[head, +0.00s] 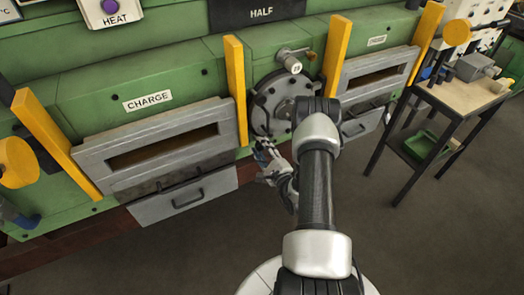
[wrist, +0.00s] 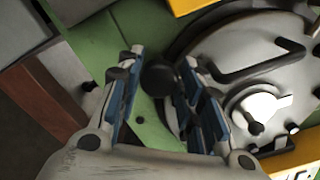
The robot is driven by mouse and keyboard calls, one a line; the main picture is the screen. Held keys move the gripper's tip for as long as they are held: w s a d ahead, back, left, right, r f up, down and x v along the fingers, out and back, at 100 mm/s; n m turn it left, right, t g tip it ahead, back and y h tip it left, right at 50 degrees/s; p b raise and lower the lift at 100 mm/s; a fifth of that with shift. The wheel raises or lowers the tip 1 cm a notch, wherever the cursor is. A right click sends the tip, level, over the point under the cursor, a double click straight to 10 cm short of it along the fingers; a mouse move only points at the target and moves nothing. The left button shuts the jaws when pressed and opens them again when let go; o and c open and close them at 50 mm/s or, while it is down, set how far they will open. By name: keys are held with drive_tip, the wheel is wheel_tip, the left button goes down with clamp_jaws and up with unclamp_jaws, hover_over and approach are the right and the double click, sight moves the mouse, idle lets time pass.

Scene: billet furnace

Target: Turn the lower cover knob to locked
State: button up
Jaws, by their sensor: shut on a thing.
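The round grey cover (head: 262,112) sits on the green furnace front, between two yellow posts. In the wrist view the cover (wrist: 215,50) fills the right side, with a bent black handle (wrist: 262,62) on it. A dark rounded knob (wrist: 160,79) at the cover's edge shows between my fingertips. My gripper (head: 264,152) is at the lower left edge of the cover, shut on this knob. My gripper also shows in the wrist view (wrist: 162,68), with blue-lined fingers on both sides of the knob. My arm hides part of the cover in the head view.
A charge door (head: 160,145) with a drawer below is left of the cover. A second door (head: 375,75) is on the right. A yellow post (head: 236,90) stands close to my gripper. A side table (head: 465,92) stands at the right. The floor in front is clear.

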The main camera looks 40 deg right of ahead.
drive_tip(key=n+b, duration=0.1)
drive_tip(key=n, duration=0.3)
drive_tip(key=shift+f+b, duration=0.15)
drive_tip(key=shift+b, duration=0.25)
drive_tip(key=shift+n+b, duration=0.55)
drive_tip(key=shift+n, duration=1.05)
drive_tip(key=o, duration=1.1)
drive_tip(key=shift+c, duration=0.2)
drive_tip(key=v, duration=1.2)
